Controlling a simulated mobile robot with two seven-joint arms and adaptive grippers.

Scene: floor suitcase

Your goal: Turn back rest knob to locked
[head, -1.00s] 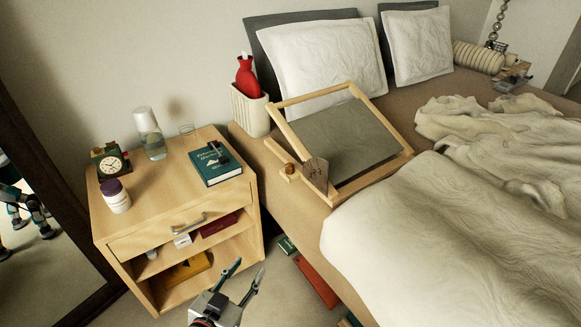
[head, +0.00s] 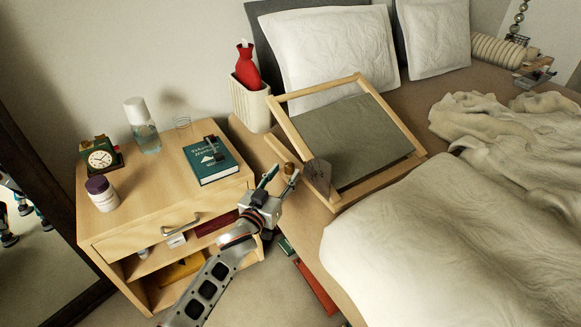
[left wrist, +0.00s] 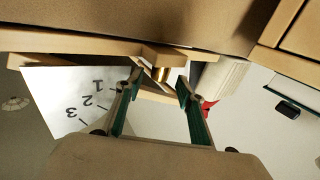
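The back rest (head: 362,140), a wooden frame with a grey panel, lies tilted on the bed. Its knob (head: 289,168) is at the frame's near left side, beside a small plate (head: 318,176). In the left wrist view a wooden piece with a brass-coloured shaft (left wrist: 161,74) shows just beyond the fingers, and the plate (left wrist: 80,101) carries the marks 1, 2 and 3. My left gripper (head: 277,177) is open at the knob, with fingers (left wrist: 158,88) either side of the shaft in the picture; I cannot tell whether they touch. My right gripper is out of view.
A nightstand (head: 115,224) stands left of the bed, with a clock (head: 101,158), jar (head: 102,193), carafe (head: 143,130) and green book (head: 211,160) on top. A ribbed holder (head: 250,105) with a red bottle (head: 247,70) is behind the knob. Rumpled bedding (head: 440,235) covers the near bed.

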